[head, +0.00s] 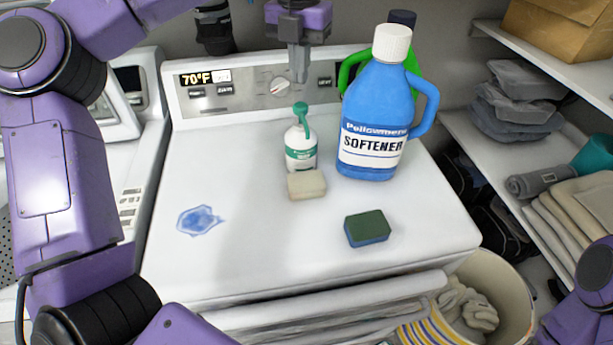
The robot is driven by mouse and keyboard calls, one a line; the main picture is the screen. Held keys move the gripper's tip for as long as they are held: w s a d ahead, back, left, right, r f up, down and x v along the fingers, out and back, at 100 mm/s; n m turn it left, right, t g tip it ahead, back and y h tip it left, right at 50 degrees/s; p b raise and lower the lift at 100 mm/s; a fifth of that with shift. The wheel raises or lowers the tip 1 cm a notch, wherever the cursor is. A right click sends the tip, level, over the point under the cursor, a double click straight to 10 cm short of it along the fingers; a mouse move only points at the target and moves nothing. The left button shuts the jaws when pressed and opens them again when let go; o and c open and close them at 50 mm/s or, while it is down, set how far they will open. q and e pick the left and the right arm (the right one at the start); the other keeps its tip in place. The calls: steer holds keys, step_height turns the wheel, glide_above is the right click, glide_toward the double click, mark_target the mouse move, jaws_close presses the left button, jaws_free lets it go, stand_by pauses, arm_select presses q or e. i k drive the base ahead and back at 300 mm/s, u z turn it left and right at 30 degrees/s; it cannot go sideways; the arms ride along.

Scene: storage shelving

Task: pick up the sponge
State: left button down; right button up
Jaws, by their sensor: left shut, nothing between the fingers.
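A sponge (368,228) with a dark green top and blue lower part lies flat on the white machine top, right of centre near the front edge. My left gripper (301,76) points down at the back of the machine, in front of the control panel. It is shut and empty, well above and behind the sponge, not touching it. My right gripper is not in view; only a purple part of my right arm shows at the lower right edge.
A beige block (306,184) lies before a white pump bottle (300,146). A blue softener jug (375,110) stands right of them, with a green-handled container behind. A blue spill (199,220) marks the left. A laundry basket (503,290) and shelves (540,165) are at right.

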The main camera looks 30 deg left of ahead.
mark_target(309, 184)
steer(key=k, duration=1.5)
